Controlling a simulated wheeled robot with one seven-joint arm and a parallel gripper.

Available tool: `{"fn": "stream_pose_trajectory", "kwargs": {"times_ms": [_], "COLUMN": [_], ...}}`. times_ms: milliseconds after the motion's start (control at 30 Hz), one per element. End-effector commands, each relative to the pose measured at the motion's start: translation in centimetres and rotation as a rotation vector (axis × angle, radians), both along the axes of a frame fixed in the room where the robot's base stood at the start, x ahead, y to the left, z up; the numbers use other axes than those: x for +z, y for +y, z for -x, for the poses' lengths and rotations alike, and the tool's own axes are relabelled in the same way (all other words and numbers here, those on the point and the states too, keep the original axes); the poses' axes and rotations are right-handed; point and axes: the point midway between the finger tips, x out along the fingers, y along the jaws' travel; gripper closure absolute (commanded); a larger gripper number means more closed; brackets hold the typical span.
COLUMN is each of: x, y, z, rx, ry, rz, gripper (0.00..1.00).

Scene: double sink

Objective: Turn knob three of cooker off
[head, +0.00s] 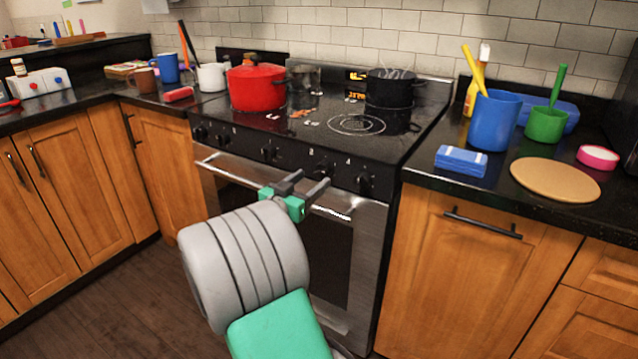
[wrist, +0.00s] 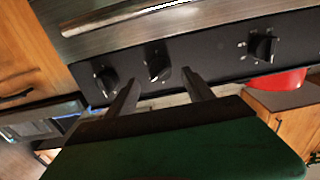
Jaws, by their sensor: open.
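The cooker (head: 350,115) has a black front panel with several black knobs. The number 3 is marked above the second knob from the right, knob three (head: 322,169). My gripper (head: 311,180) is open in front of the panel, its two dark fingers pointing at this knob. In the wrist view, which is upside down, knob three (wrist: 157,66) appears between and beyond the open fingertips (wrist: 160,77). The fingers seem apart from it. The rightmost knob (head: 364,183) also shows at the left of the wrist view (wrist: 107,80).
The oven handle (head: 228,172) runs below the knobs, close under my gripper. A red pot (head: 257,86) and a black pot (head: 390,88) stand on the cooktop. Counters with a blue jug (head: 494,120), a blue sponge (head: 461,161) and a white mug (head: 213,77) flank the cooker.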

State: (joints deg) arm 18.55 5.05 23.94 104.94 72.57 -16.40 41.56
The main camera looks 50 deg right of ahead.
Motion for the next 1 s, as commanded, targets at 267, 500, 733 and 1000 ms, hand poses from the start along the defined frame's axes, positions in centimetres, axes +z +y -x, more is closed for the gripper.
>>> {"fn": "stream_pose_trajectory", "kwargs": {"times_ms": [267,500,733,1000], "x": [-0.1,0.0,-0.1,-0.1], "y": [-4.4,-4.7,-4.7,-4.6], "z": [-0.4,-0.5,-0.5,-0.5], "rx": [-0.001,0.001,0.001,0.002], "ry": [0.001,0.002,0.002,0.002], "rz": [-0.003,-0.003,-0.004,-0.004], "gripper": [0.4,0.4,0.55,0.77]}}
